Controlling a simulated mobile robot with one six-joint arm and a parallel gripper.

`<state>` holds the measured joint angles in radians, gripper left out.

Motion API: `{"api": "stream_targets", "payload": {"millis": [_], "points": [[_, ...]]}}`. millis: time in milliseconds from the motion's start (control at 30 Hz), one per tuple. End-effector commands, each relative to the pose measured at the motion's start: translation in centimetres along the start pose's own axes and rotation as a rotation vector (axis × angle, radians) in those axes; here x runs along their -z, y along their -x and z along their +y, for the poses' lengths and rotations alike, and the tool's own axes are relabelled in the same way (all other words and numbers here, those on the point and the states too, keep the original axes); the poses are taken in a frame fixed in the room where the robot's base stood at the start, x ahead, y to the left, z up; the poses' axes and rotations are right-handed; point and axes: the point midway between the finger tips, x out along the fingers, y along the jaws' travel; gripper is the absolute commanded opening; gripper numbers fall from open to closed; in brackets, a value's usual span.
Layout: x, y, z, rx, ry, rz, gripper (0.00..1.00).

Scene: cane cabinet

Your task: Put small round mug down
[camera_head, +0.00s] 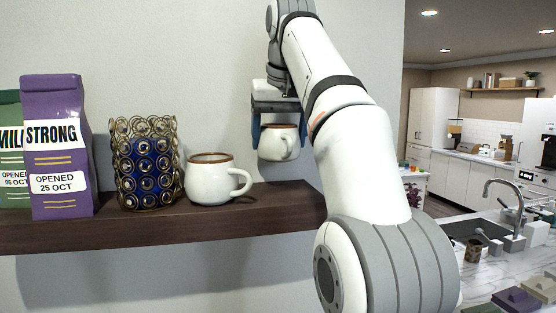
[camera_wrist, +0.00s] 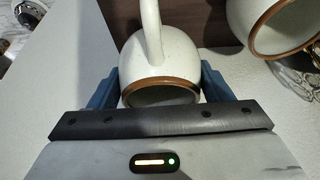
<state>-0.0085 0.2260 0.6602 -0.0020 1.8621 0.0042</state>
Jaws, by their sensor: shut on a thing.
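The small round mug (camera_head: 275,146) is white with a brown rim and a handle. My gripper (camera_head: 278,128) is shut on it from above, with one blue finger on each side. The mug hangs upright, a little above the right part of the dark wooden shelf (camera_head: 262,208), with a visible gap beneath. In the wrist view the mug (camera_wrist: 165,52) sits between the two fingers of my gripper (camera_wrist: 160,88), its handle pointing to the top of the picture.
A larger white mug (camera_head: 208,184) stands on the shelf to the left, also in the wrist view (camera_wrist: 252,18). Further left are a blue ringed holder (camera_head: 146,165), a purple bag (camera_head: 58,130) and a green bag (camera_head: 10,165). The wall is close behind. Bare shelf lies right of the larger mug.

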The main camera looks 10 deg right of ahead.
Motion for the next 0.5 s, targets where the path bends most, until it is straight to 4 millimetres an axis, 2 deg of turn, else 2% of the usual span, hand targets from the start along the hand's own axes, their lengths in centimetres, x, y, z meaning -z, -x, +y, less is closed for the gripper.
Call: {"api": "stream_targets", "payload": {"millis": [500], "points": [[-1.5, -3.1, 0.1, -0.001, -0.002, -0.001, 0.42]]}}
